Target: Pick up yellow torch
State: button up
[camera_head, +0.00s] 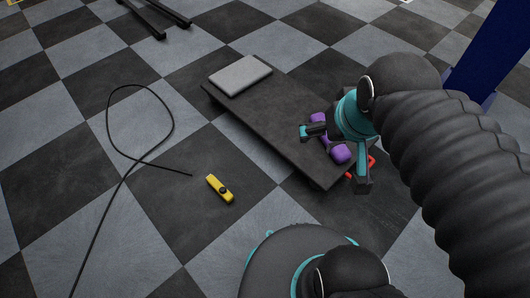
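The yellow torch (219,189) lies on a dark floor tile in the head view, left of the low dark platform. It is a short yellow bar with a dark round part near its lower end. My gripper (335,158) is to the right of the torch, over the right part of the platform, with its two fingers spread apart. A purple dumbbell (341,154) shows between and behind the fingers. Nothing is seen held between the fingertips. The gripper is well apart from the torch.
The low dark platform (262,112) carries a grey closed laptop-like slab (240,75). A red object (371,162) shows partly behind my gripper. A black cable (108,126) curls on the checkered floor at left. Dark bars (147,20) lie at the top. A blue post (490,55) stands at right. Floor around the torch is clear.

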aim_at(213, 181)
jog(key=u, duration=2.6)
jog(key=i, duration=2.65)
jog(key=z, duration=3.3)
